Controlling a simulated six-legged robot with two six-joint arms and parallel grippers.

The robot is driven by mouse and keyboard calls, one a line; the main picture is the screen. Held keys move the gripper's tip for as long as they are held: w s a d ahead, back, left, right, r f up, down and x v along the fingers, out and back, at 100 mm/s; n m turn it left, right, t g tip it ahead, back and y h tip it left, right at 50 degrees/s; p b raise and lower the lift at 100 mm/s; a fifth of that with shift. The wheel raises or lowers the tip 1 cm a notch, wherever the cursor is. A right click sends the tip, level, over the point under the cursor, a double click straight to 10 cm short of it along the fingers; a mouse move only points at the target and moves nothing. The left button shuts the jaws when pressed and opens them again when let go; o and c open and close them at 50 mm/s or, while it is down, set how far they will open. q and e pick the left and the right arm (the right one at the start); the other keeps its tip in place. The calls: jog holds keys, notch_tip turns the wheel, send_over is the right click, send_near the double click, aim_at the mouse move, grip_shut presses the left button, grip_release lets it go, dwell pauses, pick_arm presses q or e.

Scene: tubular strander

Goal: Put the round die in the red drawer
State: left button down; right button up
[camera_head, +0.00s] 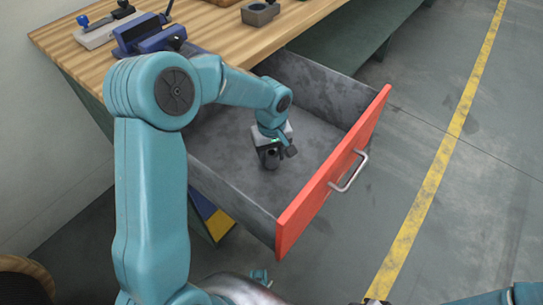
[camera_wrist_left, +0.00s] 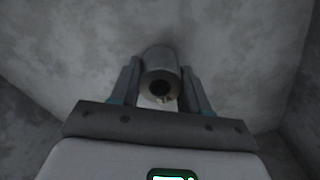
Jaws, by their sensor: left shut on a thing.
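The red drawer (camera_head: 333,175) is pulled out from under the workbench, with grey metal walls and floor and a silver handle on its red front. My left gripper (camera_head: 272,157) reaches down inside the drawer. It is shut on the round die (camera_wrist_left: 160,75), a grey cylinder with a dark hole in its end, shown between the two fingers (camera_wrist_left: 160,88) in the left wrist view. The drawer floor (camera_wrist_left: 225,40) lies behind it there; I cannot tell whether the die touches it. In the head view the die is mostly hidden by the gripper. My right gripper is not clearly in view.
The wooden workbench (camera_head: 215,30) bears a blue vise (camera_head: 150,35), a grey block with a hole (camera_head: 260,13) and a pale tool with a blue knob (camera_head: 100,28). The drawer floor around my gripper is bare. A yellow line (camera_head: 440,150) crosses the open floor at right.

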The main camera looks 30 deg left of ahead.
aim_at(272, 153)
pick_arm(q)
jog(key=shift+f, duration=0.4)
jog(key=shift+r, duration=0.1)
jog(key=shift+f, duration=0.3)
jog(key=c, duration=0.5)
grip_release()
jog(key=shift+c, duration=0.2)
jog(key=shift+r, duration=0.1)
jog(key=shift+r, duration=0.55)
notch_tip(272, 153, up, 11)
jog(key=p, duration=0.2)
jog(key=shift+p, duration=0.35)
